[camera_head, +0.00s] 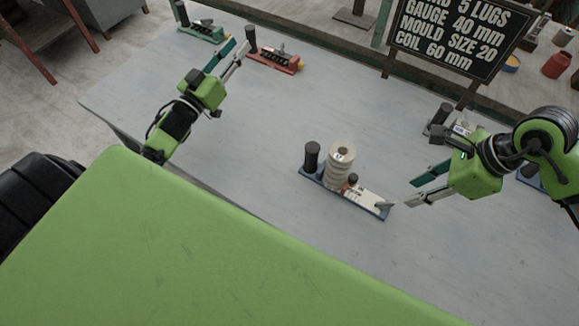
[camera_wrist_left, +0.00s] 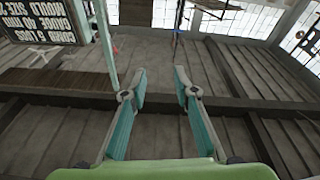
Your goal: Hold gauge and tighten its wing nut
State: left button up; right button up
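The nearest gauge-like tool has a blue base (camera_head: 313,177), a black upright handle (camera_head: 312,156), a stack of off-white discs (camera_head: 341,165) and a small dark knob (camera_head: 353,179). A small grey part at its right end may be the wing nut; I cannot tell. My right gripper (camera_head: 411,194) is open and empty, just right of that end and apart from it. My left gripper (camera_head: 240,44) is at the back left, close to the handle of a red tool (camera_head: 285,66) in the picture; contact is unclear. The left wrist view shows its fingers (camera_wrist_left: 160,78) apart with nothing between them.
A green tool (camera_head: 205,33) lies at the far back left. Other similar tools are partly hidden behind my right arm. A black sign (camera_head: 450,35) reading "GAUGE 40 mm", among other lines, stands at the back edge. The middle of the grey table (camera_head: 240,130) is clear.

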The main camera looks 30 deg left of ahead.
pick_arm(q)
jog(key=s+d+n+h, duration=0.15)
jog(key=d+h, duration=0.25)
jog(key=d, duration=0.6)
jog(key=s+d+h, duration=0.3)
jog(key=d, duration=0.7)
jog(key=s+d+r+n+h, duration=0.1)
jog(key=s+d+n+h, duration=0.1)
jog(key=s+d+n, duration=0.35)
jog(key=s+d+r+n+h, duration=0.25)
jog(key=s+d, duration=0.35)
jog(key=d, duration=0.5)
jog(key=n+g+y, duration=0.3)
jog(key=n+y, duration=1.2)
jog(key=n, duration=1.2)
send_near(310, 162)
jog(key=w, duration=0.3)
jog(key=w+a, duration=0.1)
jog(key=w, duration=0.5)
jog(key=shift+w+a+f, duration=0.15)
jog(key=shift+w+f, duration=0.2)
jog(key=shift+c, duration=0.3)
